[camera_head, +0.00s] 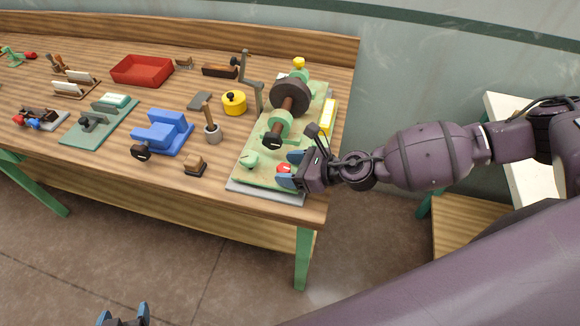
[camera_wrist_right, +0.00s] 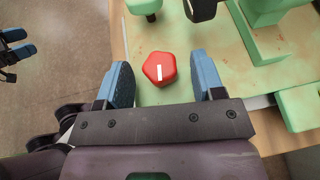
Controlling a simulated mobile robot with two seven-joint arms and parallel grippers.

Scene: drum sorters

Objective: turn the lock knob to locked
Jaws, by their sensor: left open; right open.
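The lock knob (camera_wrist_right: 158,69) is red, many-sided, with a white line on its top, and sits on the green base plate (camera_wrist_right: 180,28). In the right wrist view my right gripper (camera_wrist_right: 165,80) is open, with one blue finger on each side of the knob and gaps between. In the head view the knob (camera_head: 284,168) shows partly beside my right gripper (camera_head: 290,168), at the plate's near end. My left gripper (camera_head: 124,315) is open and empty at the bottom edge of the head view, away from the bench.
A blue vise (camera_head: 163,132), a yellow pot (camera_head: 234,102), a mallet (camera_head: 211,128) and a red tray (camera_head: 142,71) stand left on the wooden bench.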

